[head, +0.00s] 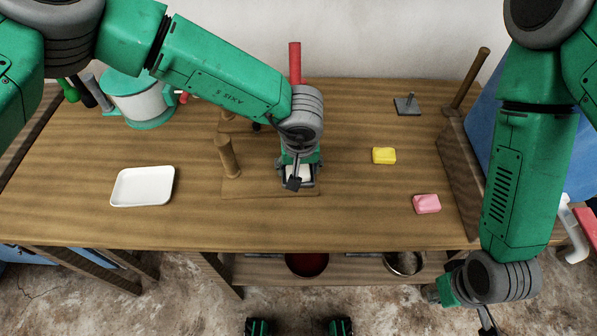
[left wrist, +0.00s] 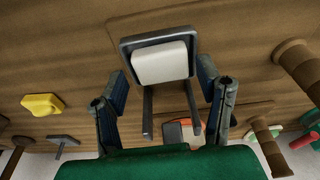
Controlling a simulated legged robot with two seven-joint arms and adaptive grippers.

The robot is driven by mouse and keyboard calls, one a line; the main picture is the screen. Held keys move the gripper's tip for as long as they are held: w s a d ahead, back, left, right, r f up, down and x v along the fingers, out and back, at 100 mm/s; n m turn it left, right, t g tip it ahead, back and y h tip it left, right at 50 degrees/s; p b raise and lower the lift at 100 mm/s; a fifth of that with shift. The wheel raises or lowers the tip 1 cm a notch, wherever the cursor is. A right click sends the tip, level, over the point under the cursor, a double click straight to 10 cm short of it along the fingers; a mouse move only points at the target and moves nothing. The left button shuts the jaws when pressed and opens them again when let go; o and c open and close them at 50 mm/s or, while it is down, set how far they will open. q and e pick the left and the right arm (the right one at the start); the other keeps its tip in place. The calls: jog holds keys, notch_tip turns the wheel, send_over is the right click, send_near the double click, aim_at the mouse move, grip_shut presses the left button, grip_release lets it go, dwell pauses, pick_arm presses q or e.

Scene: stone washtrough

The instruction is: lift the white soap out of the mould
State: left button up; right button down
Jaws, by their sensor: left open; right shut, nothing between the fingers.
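The white soap (left wrist: 160,62) sits in a dark grey mould (left wrist: 153,37) in the left wrist view, filling much of its frame. In the head view the soap (head: 304,173) shows only in part beneath my left gripper (head: 297,180). In the left wrist view the fingers of my left gripper (left wrist: 164,104) are spread and empty, one on each side of the mould's two prongs. Whether they touch the mould I cannot tell. My right gripper (head: 487,321) is shut and empty, low at the right in front of the table, partly cut off.
A white tray (head: 142,187) lies on the left of the table. A wooden post (head: 228,157) stands left of the mould. Yellow soap (head: 384,155) and pink soap (head: 427,204) lie to the right. A teal-and-white pot (head: 137,100) stands back left.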

aim_at(299, 174)
pick_arm(q)
jog(key=shift+f, duration=0.75)
jog(key=shift+r, duration=0.1)
dwell(0.9)
jog(key=c, duration=0.7)
jog(key=shift+c, duration=0.2)
notch_tip(299, 174, up, 9)
jog(key=p, duration=0.8)
jog(key=shift+p, duration=0.35)
